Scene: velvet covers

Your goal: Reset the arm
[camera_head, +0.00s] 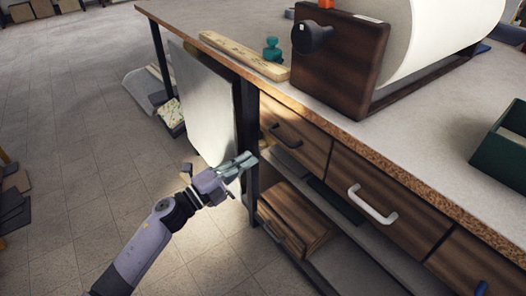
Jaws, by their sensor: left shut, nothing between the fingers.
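My left arm comes in from the lower left. Its gripper (246,161) is shut and empty, in front of the workbench's left leg, near the left drawer (296,140). I cannot tell whether the fingertips touch the bench. My right arm and gripper are not in view.
The workbench (440,115) carries a wooden roll holder (338,62) with a white roll (430,35), a wooden bar (243,56), a teal knob-like object (272,50) and a green box (502,145). A white-handled drawer (385,195) and a lower shelf are below. Tiled floor (70,130) at left is mostly clear.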

